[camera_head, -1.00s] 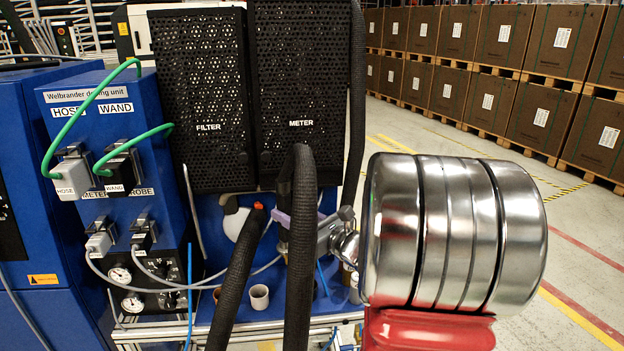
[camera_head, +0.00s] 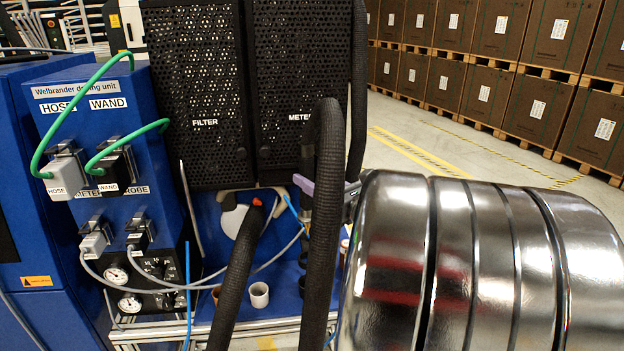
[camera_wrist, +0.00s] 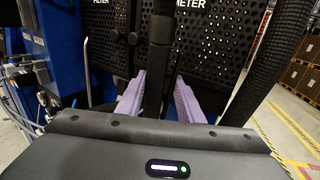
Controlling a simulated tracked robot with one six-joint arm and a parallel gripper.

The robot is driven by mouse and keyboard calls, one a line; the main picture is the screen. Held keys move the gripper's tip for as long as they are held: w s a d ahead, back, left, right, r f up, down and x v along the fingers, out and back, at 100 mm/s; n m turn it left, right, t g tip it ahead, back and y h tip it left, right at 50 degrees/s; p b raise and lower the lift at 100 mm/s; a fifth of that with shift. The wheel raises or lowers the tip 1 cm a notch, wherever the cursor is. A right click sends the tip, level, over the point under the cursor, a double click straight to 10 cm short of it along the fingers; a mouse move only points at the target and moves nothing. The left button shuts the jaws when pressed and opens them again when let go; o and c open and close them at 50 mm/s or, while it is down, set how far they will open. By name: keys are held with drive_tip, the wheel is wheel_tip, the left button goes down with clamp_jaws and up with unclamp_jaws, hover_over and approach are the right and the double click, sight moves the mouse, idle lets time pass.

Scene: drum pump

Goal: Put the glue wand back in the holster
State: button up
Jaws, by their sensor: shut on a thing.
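The glue wand (camera_wrist: 157,75) shows in the wrist view as a dark upright shaft between two lilac fingers. My gripper (camera_wrist: 160,78) is shut on it, and the wand stands about upright. In the head view one lilac finger of my gripper (camera_head: 303,184) shows beside the thick black hose (camera_head: 325,190), which loops up and hangs down in front of it. The hose and my silver arm hide most of the wand there, and its tip is not visible. I cannot make out the holster for sure in either view.
Perforated black boxes marked FILTER (camera_head: 198,90) and METER (camera_head: 298,80) stand behind. The blue dosing unit (camera_head: 100,150) with green cables (camera_head: 80,105) is at left. A white cup (camera_head: 259,294) sits on the blue shelf below. Floor is open at right, before stacked boxes (camera_head: 480,85).

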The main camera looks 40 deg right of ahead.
hover_over(313, 217)
drive_tip(key=shift+w+d+f, duration=0.1)
drive_tip(key=shift+w+f, duration=0.05)
drive_tip(key=shift+f, duration=6)
